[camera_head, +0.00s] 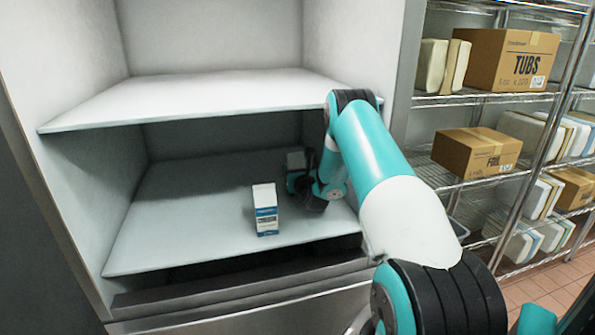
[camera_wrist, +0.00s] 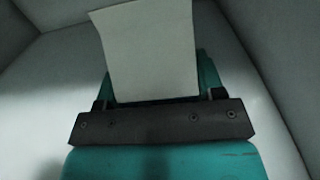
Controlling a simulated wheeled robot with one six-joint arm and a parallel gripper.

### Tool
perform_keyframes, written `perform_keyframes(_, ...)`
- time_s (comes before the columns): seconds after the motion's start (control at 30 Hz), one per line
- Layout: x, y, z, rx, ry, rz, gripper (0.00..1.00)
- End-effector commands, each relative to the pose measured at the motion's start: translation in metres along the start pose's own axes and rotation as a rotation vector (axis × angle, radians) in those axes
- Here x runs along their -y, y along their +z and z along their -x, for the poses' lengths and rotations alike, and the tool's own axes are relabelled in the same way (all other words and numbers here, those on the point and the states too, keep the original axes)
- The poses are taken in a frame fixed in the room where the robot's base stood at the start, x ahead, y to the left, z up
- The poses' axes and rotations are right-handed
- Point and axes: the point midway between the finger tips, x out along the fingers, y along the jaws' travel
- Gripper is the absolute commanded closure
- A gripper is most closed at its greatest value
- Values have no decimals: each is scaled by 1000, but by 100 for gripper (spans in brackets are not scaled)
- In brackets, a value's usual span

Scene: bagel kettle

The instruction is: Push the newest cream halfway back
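A white and blue carton (camera_head: 265,209) stands upright on the lower shelf, near its front. A second, shaded pale carton (camera_head: 296,160) is farther back on the same shelf, at my gripper (camera_head: 296,180). In the wrist view a pale, plain carton face (camera_wrist: 150,50) rises directly in front of my gripper (camera_wrist: 158,98), with teal finger parts showing at its sides. The carton hides most of the fingers, so I cannot tell whether they grip it or only touch it. No date label is readable on either carton.
The lower shelf (camera_head: 170,235) is bare to the left of the cartons. The upper shelf (camera_head: 200,100) is empty and lies above my gripper. The cabinet's right wall is close to my arm. A wire rack with boxes (camera_head: 478,152) stands outside at the right.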

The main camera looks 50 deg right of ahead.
Motion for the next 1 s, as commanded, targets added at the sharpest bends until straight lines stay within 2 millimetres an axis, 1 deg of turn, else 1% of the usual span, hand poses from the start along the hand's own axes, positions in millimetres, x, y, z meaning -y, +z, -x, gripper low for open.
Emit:
perform_keyframes(0.03,0,1,0,3,0,0,27)
perform_keyframes(0.07,0,1,0,3,0,0,20)
perform_keyframes(0.1,0,1,0,2,0,0,11)
perform_keyframes(0.13,0,1,0,2,0,0,9)
perform_keyframes(0.4,0,-2,1,-3,0,0,9)
perform_keyframes(0.53,0,-5,8,-4,1,0,9)
perform_keyframes(0.67,1,-8,24,-4,0,-2,9)
perform_keyframes(0.8,2,-11,47,-3,-1,-2,9)
perform_keyframes(1.0,2,-10,78,-1,-2,-2,9)
